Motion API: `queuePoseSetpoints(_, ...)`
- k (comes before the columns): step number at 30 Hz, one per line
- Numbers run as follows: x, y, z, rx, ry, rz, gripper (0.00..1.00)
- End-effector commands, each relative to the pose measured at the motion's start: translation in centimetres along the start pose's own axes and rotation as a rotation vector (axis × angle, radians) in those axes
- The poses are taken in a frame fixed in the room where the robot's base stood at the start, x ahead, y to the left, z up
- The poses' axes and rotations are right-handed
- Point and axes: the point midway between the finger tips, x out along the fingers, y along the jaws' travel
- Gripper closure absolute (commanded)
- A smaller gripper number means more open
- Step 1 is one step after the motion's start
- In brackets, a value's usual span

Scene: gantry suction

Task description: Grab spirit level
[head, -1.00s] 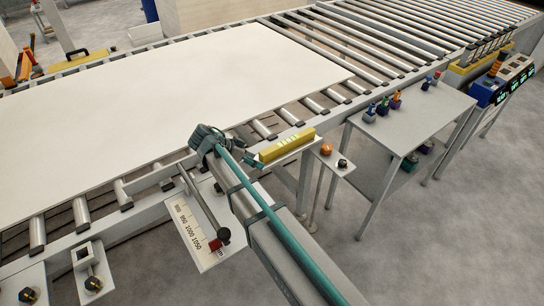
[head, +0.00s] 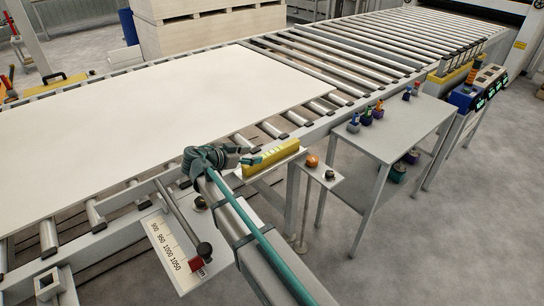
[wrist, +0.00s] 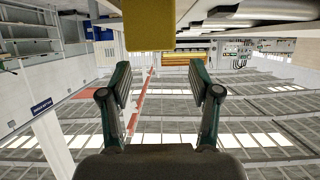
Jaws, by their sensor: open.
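A yellow block, which looks like the level's end (wrist: 149,25), shows at the top centre, beyond and above the fingertips. I cannot tell if the fingers touch it.
A large white board (head: 130,120) lies on the roller conveyor behind. A scale plate (head: 172,252) with a red block and a rod is left of my arm. An orange knob (head: 312,161) is just right of the level. A grey table (head: 400,125) with small bottles stands farther right.

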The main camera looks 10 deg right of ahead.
Motion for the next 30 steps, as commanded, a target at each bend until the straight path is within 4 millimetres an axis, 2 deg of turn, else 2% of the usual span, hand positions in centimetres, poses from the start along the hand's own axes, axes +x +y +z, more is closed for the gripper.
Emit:
queuePoseSetpoints(5,1.0,0.2,0.0,-0.001,-0.001,0.002,0.38)
queuePoseSetpoints(15,5.1,0.4,0.3,0.0,-0.001,0.002,0.38)
queuePoseSetpoints(23,5.5,0.4,0.5,0.0,-0.001,0.0,0.38)
queuePoseSetpoints(30,5.5,0.4,0.5,0.0,-0.001,0.0,0.76)
